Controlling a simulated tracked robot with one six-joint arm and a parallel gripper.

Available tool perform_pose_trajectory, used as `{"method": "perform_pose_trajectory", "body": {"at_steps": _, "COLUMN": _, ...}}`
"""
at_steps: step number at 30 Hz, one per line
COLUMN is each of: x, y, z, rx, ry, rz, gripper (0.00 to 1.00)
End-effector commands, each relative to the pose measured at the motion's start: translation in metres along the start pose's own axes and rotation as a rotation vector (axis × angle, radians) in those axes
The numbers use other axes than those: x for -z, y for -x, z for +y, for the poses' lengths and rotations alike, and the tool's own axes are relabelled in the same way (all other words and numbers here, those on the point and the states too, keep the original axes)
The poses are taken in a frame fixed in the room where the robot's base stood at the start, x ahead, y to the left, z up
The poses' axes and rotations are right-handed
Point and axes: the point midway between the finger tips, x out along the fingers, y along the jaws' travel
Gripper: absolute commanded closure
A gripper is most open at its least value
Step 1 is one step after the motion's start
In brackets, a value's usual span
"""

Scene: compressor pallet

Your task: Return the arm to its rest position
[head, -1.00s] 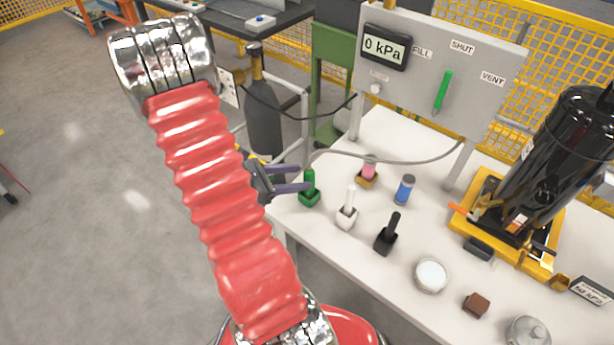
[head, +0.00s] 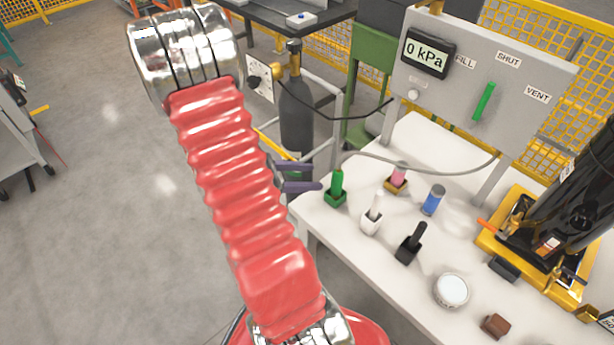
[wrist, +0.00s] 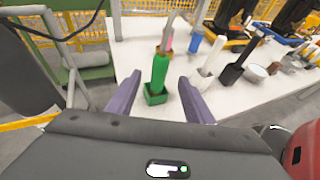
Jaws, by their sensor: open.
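My arm, with a red ribbed sleeve, rises across the left of the head view. My gripper (head: 304,176) shows past the sleeve's right side, at the left edge of the white table, with its two purple fingers apart. In the wrist view my gripper (wrist: 160,100) is open with nothing held between its fingers. A green-handled tool (head: 337,183) stands upright in a green holder (head: 335,198) on the table, just right of the fingers in the head view. In the wrist view the green handle (wrist: 159,72) appears beyond and between the fingertips, apart from them.
The white table (head: 330,232) also bears a white tool (head: 373,215), a black tool (head: 411,243), a pink item (head: 398,172), a blue cylinder (head: 433,201) and a round tin (head: 452,290). A grey panel (head: 520,90) stands behind. A dark gas cylinder (head: 296,110) is nearby.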

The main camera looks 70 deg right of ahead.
Motion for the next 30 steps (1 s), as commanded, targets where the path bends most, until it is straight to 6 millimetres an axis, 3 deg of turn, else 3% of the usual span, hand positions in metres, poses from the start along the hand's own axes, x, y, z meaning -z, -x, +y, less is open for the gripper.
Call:
{"method": "perform_pose_trajectory", "body": {"at_steps": 21, "x": 0.003, "y": 0.000, "z": 0.000, "rx": 0.001, "ry": -0.024, "rz": 0.012, "gripper": 0.52}}
{"method": "perform_pose_trajectory", "body": {"at_steps": 30, "x": 0.029, "y": 0.004, "z": -0.041, "rx": 0.145, "ry": -0.156, "rz": 0.121, "gripper": 0.52}}
